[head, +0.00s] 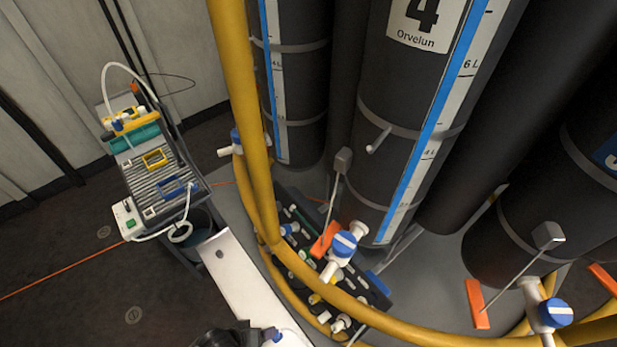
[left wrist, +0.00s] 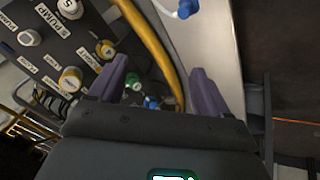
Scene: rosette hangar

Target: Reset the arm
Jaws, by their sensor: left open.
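My left gripper (left wrist: 158,84) shows in the left wrist view with its two purple fingers spread apart and nothing between them. Behind the gap are a yellow hose (left wrist: 150,40) and small green and blue fittings. In the head view, only a dark piece at the bottom edge, left of centre, may belong to my left arm; no fingers show there. My right gripper is in neither view.
A dark panel (left wrist: 60,60) with several labelled ports, one reading "PUMP", lies left of the left gripper. A white board (head: 240,275) is beside it. Large dark tanks (head: 400,110), a thick yellow pipe (head: 236,80), blue-white valves (head: 342,245) and an equipment cart (head: 150,165) surround the space.

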